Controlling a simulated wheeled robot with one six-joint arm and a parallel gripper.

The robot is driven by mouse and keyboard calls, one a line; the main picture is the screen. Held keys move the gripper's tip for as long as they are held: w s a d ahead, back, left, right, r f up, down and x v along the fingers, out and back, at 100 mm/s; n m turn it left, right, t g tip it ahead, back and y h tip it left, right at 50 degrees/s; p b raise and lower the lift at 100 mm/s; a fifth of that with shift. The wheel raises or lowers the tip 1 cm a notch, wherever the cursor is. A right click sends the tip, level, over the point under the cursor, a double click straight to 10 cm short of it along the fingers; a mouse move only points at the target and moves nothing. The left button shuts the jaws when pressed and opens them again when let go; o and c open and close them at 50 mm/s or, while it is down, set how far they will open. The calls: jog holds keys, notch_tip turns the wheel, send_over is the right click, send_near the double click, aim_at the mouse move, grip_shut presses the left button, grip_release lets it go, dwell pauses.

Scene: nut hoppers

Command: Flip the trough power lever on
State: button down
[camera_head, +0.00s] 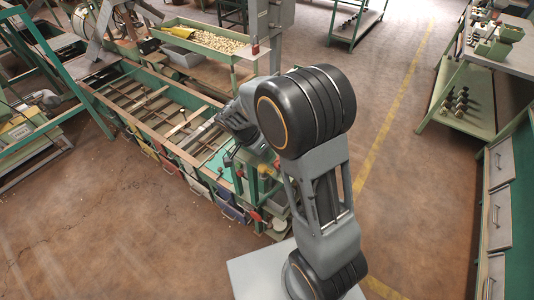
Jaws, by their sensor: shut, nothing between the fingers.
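My gripper (222,121) is at the far end of my arm, over the right end of the long green sorting trough (165,82). It is shut and small in the view, with my forearm partly covering it. A small red part (255,49) shows on a thin upright beside the grey post behind the trough. Small red and yellow knobs (265,170) sit below my gripper at the trough's right end. I cannot tell which of these, if any, is the power lever, or its position. My gripper appears apart from the red part.
A green tray of nuts (205,38) stands above the trough's far side. Coloured bins (172,165) hang along its near side. A green-legged bench (480,85) and a drawer cabinet (499,195) stand at the right. The floor with the yellow line (397,105) is clear.

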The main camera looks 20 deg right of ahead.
jog(key=shift+s+f+n+b, duration=0.15)
jog(key=shift+s+n+b, duration=0.1)
jog(key=shift+n+b, duration=0.2)
jog(key=shift+s+d+n+t, duration=0.1)
jog(key=shift+s+n+t, duration=0.2)
jog(key=shift+n+t, duration=0.1)
jog(key=shift+r, duration=0.2)
jog(key=p+v, duration=0.5)
jog(key=v, duration=0.5)
jog(key=shift+w, duration=0.2)
jog(key=shift+f, duration=0.15)
